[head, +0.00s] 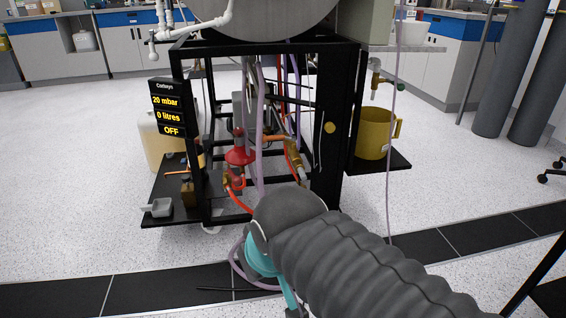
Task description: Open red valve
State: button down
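A red fitting (240,155) with a broad round flange sits inside the black frame, left of centre, among pipes and hoses. It looks like the red valve, but its handle position is too small to tell. More red parts show just below it, partly behind the frame and hoses. My arm, in a grey ribbed sleeve with a teal part at its bend, reaches in from the lower right and ends in front of and below the frame.
The black frame (328,150) has posts around the pipes. A display (168,115) reads 20 mbar, 0 litres, OFF. A yellow jug (374,133) stands on the right shelf. A purple hose (240,268) lies on the floor by my arm. Grey cylinders (500,75) stand at right.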

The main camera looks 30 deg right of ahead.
aim_at(236, 179)
jog(key=z, duration=1.4)
jog(key=i, duration=0.7)
jog(key=u, duration=1.35)
